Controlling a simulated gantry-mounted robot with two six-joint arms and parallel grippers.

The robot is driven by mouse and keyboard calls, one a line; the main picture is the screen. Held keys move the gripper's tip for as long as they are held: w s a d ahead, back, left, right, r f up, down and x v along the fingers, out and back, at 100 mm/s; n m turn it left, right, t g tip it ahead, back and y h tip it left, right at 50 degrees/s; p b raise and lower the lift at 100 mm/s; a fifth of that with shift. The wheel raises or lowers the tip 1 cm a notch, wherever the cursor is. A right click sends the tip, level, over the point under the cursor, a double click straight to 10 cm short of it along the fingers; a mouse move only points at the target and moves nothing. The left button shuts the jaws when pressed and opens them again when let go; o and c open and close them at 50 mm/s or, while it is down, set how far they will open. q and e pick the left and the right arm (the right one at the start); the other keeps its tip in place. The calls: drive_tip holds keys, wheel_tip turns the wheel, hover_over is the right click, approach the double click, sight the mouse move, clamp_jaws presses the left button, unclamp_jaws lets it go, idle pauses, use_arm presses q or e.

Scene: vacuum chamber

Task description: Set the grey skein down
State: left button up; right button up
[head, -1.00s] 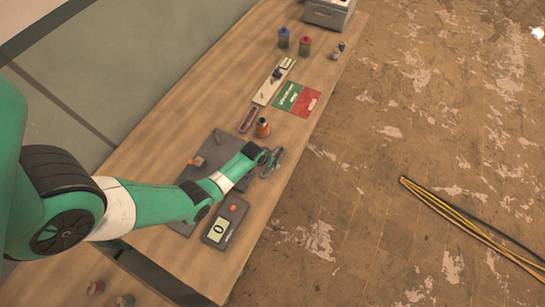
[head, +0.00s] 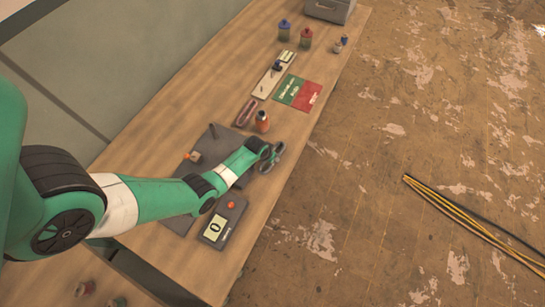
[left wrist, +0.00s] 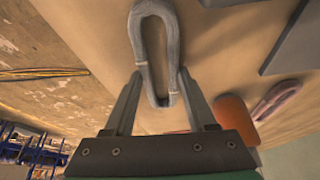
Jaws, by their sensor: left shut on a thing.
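The grey skein (left wrist: 172,42) is a long loop in the left wrist view, between the fingers of my left gripper (left wrist: 160,76). The fingers are shut on it near its lower end, and the rest reaches past the fingertips over the wooden table. In the head view my left gripper (head: 268,156) is over the table's right edge, with the grey skein (head: 277,156) at its tip. I cannot tell whether the skein touches the table top. My right gripper is not in view.
A scale (head: 222,222) reading 0 and a dark plate (head: 214,145) lie near my arm. A green and red card (head: 298,93) lies farther back. The floor is right of the table edge.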

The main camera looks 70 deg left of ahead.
use_arm(q)
clamp_jaws()
drive_tip(key=shift+r, duration=0.1)
drive_tip(key=shift+r+p, duration=0.25)
drive_tip(key=shift+p, duration=0.05)
wheel_tip(320, 180, up, 4)
drive_tip(key=p, duration=0.3)
drive_tip(key=shift+s+d+f+p, duration=0.1)
drive_tip(key=shift+f+p, duration=0.05)
drive_tip(key=shift+p, duration=0.25)
drive_tip(key=s+d+r+p, duration=0.8)
drive_tip(key=d+p, duration=0.2)
drive_tip(key=p, duration=0.1)
drive_tip(key=shift+s+d+r, duration=0.3)
drive_tip(key=shift+s, duration=0.1)
